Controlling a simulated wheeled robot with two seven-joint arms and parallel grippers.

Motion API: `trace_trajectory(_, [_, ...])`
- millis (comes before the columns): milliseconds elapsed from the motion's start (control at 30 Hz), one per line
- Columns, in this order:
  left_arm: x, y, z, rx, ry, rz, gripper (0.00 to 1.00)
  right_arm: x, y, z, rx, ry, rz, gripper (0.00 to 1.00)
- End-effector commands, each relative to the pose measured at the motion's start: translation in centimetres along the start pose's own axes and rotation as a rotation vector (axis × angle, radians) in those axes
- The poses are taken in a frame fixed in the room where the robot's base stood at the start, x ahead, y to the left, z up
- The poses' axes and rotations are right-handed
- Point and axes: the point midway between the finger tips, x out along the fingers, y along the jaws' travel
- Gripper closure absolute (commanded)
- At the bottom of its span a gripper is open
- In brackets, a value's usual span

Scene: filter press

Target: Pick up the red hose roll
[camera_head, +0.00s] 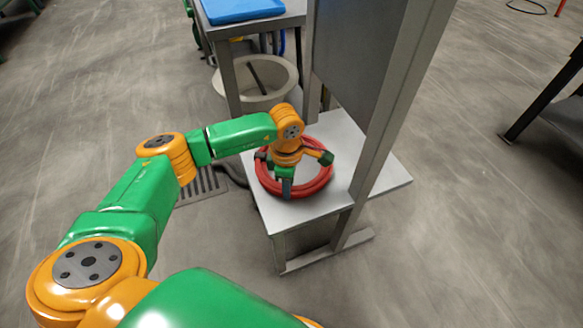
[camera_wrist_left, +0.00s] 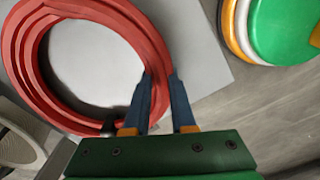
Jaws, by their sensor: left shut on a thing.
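The red hose roll (camera_head: 319,184) lies as a flat ring on the low white table (camera_head: 272,217) in the head view. My left gripper (camera_head: 287,187) reaches down over the near side of the ring. In the left wrist view the hose roll (camera_wrist_left: 60,115) fills the upper left. The two blue fingers of my left gripper (camera_wrist_left: 166,82) stand on either side of the ring's hose, shut on it. A dark fitting shows on the hose beside the fingers. The arm hides part of the ring in the head view. My right gripper is not in view.
A grey upright post (camera_head: 385,125) and panel stand close to the right of the hose roll. A round beige basin (camera_head: 285,93) stands behind the table, beside a bench with a blue tray (camera_head: 240,10). A floor grate (camera_head: 203,186) lies left. Open floor lies in front.

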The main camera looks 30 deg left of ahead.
Motion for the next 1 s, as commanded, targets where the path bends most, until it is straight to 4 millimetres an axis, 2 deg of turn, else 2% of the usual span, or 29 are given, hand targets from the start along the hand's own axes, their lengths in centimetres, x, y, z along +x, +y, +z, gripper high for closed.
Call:
trace_trajectory(167, [-0.8,0.1,0.0,0.001,-0.001,0.002,1.00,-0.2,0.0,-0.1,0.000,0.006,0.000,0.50])
trace_trajectory(333, [-3.7,0.1,0.1,0.002,-0.002,0.004,1.00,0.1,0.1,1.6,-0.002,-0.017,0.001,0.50])
trace_trajectory(600, [-10.0,-5.8,-0.8,0.006,-0.001,0.003,1.00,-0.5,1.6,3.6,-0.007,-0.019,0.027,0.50])
trace_trajectory(800, [-12.0,-11.0,-1.4,0.004,0.000,0.002,1.00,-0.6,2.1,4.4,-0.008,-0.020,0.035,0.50])
trace_trajectory(1000, [-13.0,-13.5,-1.7,0.001,0.000,0.002,1.00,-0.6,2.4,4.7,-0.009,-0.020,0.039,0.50])
